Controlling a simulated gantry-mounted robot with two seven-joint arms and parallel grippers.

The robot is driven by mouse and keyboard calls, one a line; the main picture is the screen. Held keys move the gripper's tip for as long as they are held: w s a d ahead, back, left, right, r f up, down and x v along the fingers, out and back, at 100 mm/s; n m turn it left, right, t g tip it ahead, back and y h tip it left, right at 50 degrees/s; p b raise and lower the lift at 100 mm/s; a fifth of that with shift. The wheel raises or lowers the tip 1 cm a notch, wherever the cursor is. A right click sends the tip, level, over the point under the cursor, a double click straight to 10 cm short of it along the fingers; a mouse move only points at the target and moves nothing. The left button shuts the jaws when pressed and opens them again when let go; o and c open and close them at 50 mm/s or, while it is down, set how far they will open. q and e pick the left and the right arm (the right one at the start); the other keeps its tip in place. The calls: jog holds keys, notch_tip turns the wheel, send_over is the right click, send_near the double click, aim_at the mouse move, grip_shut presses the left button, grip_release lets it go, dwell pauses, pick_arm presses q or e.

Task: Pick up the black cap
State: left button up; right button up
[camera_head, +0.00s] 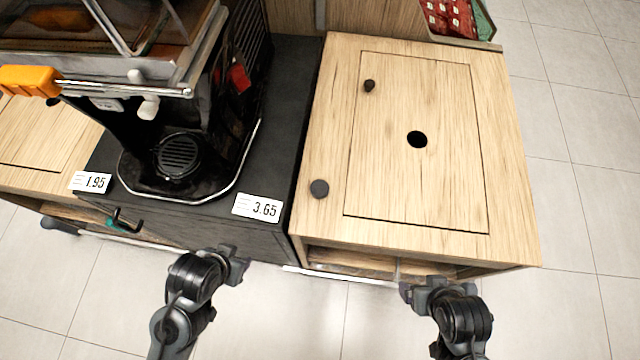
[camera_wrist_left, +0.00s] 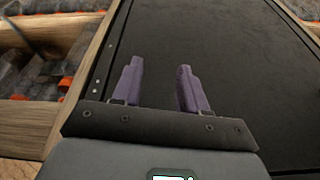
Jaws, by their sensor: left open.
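A small dark round cap (camera_head: 319,188) lies on the wooden counter top near its left front corner. A smaller black knob-like piece (camera_head: 369,86) is on the same top farther back; I cannot tell which is the task's cap. My left arm's end (camera_head: 235,262) is in front of the dark cabinet, lower than and left of the counter top. In the left wrist view, the left gripper (camera_wrist_left: 158,88) has its two purple fingers apart with nothing between them, facing a dark panel. My right arm's end (camera_head: 412,290) is in front of the wooden counter; its fingers are not discernible.
The wooden counter (camera_head: 515,205) has an inset panel with a round black hole (camera_head: 417,139). A juicer machine (camera_head: 178,155) stands on the dark cabinet to the left, with price tags (camera_head: 257,206) at the front edge. Most of the wooden top is clear.

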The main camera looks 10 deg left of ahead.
pick_arm(q)
jog(key=shift+d, duration=0.1)
jog(key=o, duration=0.6)
jog(key=shift+c, duration=0.2)
jog(key=shift+r, duration=0.1)
